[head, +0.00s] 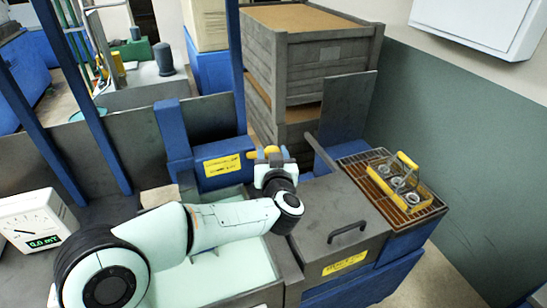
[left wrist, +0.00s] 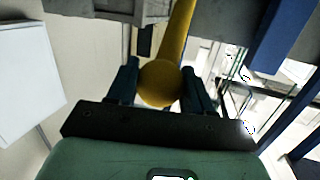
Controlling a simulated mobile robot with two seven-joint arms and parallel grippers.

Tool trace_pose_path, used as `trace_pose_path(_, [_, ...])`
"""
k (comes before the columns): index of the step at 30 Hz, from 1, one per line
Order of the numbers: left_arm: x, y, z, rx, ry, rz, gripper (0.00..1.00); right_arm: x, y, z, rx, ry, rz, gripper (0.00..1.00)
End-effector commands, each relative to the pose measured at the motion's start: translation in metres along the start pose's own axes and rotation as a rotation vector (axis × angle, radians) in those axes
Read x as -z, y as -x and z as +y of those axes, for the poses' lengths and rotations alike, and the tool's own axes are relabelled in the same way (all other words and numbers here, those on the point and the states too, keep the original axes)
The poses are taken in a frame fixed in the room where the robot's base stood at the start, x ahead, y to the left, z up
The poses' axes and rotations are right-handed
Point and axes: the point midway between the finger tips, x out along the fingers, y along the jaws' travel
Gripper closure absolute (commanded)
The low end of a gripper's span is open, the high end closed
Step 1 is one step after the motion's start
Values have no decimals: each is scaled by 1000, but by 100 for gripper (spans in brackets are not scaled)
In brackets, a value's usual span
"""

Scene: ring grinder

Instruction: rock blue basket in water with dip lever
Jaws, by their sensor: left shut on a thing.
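My left gripper (head: 271,156) is shut on the yellow round knob of the dip lever, above the back right of the tank. In the left wrist view the knob (left wrist: 158,84) sits between the two dark fingers (left wrist: 159,92), and the yellow lever shaft (left wrist: 180,30) runs up from it. Pale green water (head: 255,262) fills the tank below my left arm. My arm covers part of the tank. I cannot make out a blue basket. My right gripper is not in view.
A yellow-handled carrier (head: 406,176) with metal rings stands on a wire rack (head: 362,158) at the right. A grey lid (head: 330,215) with a dark handle lies right of the tank. Grey crates (head: 310,55) stand behind. A meter (head: 38,222) reading 0.0 mT stands at left.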

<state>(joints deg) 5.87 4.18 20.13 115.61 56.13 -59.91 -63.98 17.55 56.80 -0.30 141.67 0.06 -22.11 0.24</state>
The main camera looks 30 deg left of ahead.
Motion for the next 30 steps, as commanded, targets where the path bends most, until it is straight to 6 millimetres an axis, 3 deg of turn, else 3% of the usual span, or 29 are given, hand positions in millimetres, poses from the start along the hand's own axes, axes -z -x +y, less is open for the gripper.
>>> trace_pose_path(8, [4, -1, -3, 9, 4, 13, 100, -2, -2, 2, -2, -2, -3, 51])
trace_pose_path(9, [4, -1, -3, 9, 4, 13, 36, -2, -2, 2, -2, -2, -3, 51])
trace_pose_path(10, [4, -1, -3, 8, 4, 12, 26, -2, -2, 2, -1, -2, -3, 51])
trace_pose_path(22, [1, 6, -2, 3, 3, 6, 26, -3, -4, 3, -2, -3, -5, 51])
trace_pose_path(26, [0, 27, -2, 2, 2, 8, 26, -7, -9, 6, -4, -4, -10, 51])
trace_pose_path(30, [0, 59, -2, 1, 2, 9, 26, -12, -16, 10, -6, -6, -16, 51])
